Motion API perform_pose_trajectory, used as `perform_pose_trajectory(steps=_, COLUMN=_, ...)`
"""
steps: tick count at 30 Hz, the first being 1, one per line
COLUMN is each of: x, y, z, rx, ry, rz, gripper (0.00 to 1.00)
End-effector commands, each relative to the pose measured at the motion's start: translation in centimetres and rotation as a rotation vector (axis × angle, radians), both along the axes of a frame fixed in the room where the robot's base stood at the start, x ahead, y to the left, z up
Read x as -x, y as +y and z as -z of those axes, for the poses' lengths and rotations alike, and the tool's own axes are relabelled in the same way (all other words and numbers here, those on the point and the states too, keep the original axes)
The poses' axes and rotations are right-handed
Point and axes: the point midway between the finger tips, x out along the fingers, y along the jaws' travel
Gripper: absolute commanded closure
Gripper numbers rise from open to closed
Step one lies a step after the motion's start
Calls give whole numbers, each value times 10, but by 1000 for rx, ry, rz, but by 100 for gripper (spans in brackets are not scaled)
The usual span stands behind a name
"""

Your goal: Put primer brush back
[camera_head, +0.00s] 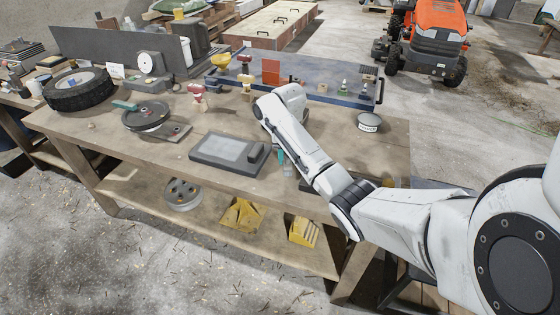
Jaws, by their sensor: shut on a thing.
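My gripper (277,142) hangs over the workbench (220,135) at the end of my white arm, mostly hidden behind the wrist and forearm. It is shut on a small upright thing with a teal part (281,157) and a paler lower end, which looks like the primer brush. The forearm covers part of it, and I cannot tell whether its lower end touches the bench.
A grey flat device (230,154) lies just left of the gripper. A blue tray (300,78) with several items is behind, and a round tin (368,122) stands right. A pulley wheel (146,116) and a tyre (78,89) are farther left.

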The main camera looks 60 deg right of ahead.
Motion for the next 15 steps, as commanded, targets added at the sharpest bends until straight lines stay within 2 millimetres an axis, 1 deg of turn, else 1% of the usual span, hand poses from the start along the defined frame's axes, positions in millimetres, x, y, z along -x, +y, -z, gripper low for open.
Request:
perform_pose_trajectory(steps=5, x=0, y=0, z=-1, rx=0, ry=0, rz=0, gripper=99)
perform_pose_trajectory(steps=9, x=0, y=0, z=3, rx=0, ry=0, rz=0, gripper=99)
perform_pose_trajectory(steps=10, x=0, y=0, z=3, rx=0, ry=0, rz=0, gripper=65)
perform_pose_trajectory(steps=15, x=0, y=0, z=2, rx=0, ry=0, rz=0, gripper=49)
